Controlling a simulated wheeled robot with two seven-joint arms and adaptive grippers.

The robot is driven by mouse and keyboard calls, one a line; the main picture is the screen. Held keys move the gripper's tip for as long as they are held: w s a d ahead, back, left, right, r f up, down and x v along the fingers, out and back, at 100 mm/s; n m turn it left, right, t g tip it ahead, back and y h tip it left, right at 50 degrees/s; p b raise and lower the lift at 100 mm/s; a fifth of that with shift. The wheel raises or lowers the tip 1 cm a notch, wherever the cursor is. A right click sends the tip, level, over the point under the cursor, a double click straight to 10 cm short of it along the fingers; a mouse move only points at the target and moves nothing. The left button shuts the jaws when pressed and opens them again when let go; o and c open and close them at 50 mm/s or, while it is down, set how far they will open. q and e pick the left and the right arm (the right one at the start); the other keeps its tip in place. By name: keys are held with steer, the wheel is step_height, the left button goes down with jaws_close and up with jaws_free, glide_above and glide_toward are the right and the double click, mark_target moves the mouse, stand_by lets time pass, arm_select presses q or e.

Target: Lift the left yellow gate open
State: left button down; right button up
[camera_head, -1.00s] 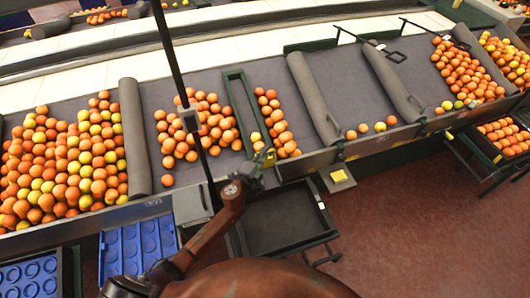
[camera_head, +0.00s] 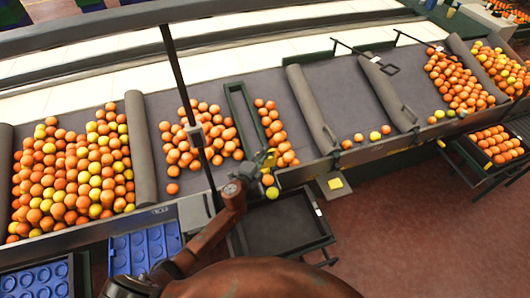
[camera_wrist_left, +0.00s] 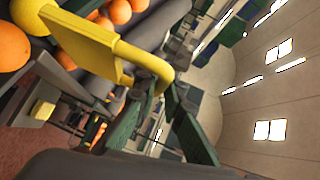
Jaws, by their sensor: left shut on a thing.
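The left yellow gate (camera_head: 267,158) is at the front edge of the sorting table, at the end of a narrow lane of oranges. Two fruits, an orange one (camera_head: 268,180) and a yellow one (camera_head: 272,193), are just below the gate at the table's edge. My right gripper is not in view.
A dark empty-looking crate (camera_head: 283,232) stands below the gate. A second yellow piece (camera_head: 335,183) sits to the right on a grey plate. Blue trays (camera_head: 143,246) stand at lower left. A thin dark post (camera_head: 180,80) rises near my left arm.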

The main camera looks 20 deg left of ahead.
arm_select(q)
steer(key=shift+w+r, duration=0.1)
steer(key=shift+r, duration=0.25)
steer(key=c, duration=2.1)
jaws_free()
steer(key=shift+o, duration=0.4)
steer(key=shift+f, duration=0.1)
steer(key=shift+s, duration=0.2)
steer(key=v, duration=1.1)
steer(key=shift+s, duration=0.35)
steer(key=shift+a+f, duration=0.1)
steer(key=shift+a, duration=0.05)
